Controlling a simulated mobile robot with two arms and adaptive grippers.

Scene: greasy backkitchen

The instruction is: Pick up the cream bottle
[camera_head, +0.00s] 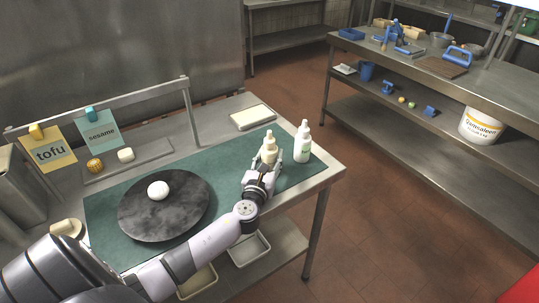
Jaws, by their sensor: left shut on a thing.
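The cream bottle (269,150) stands upright near the right end of the green mat (290,172), its nozzle pointing up. My left gripper (265,167) reaches it from the front and is shut on its body. The fingers hide the lower part of the bottle, so I cannot tell whether its base touches the mat. A white bottle (302,143) with a small label stands upright just to the right, apart from the cream bottle. My right gripper is not in view.
A dark round board (180,215) with a white ball (158,190) lies left of my arm. A pale tray (253,117) lies behind the bottles. The table's right edge (332,175) is close to the white bottle.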

